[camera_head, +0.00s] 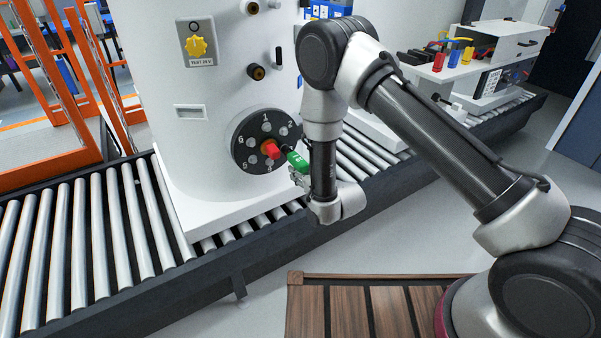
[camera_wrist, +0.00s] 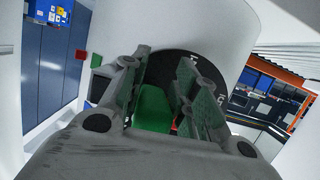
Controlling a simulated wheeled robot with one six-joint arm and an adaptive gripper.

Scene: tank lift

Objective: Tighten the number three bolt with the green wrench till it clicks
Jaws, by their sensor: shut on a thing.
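The round dark bolt plate (camera_head: 266,134) sits low on the white tank, with numbers around its edge and a red piece (camera_head: 270,149) at its centre. Numbers 1, 2, 5 and 6 show; the number three spot is hidden behind the tool and my gripper. My gripper (camera_head: 300,172) is shut on the green wrench (camera_head: 296,160), whose dark shaft points left toward the plate. In the wrist view the green wrench (camera_wrist: 153,108) lies between the two fingers, with the dark plate behind. I cannot tell whether the wrench touches a bolt.
The white tank (camera_head: 190,120) stands on a roller conveyor (camera_head: 100,235). A yellow knob (camera_head: 197,47) and fittings are above the plate. An orange frame (camera_head: 65,100) is at left. A bench unit with coloured parts (camera_head: 470,65) is at right.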

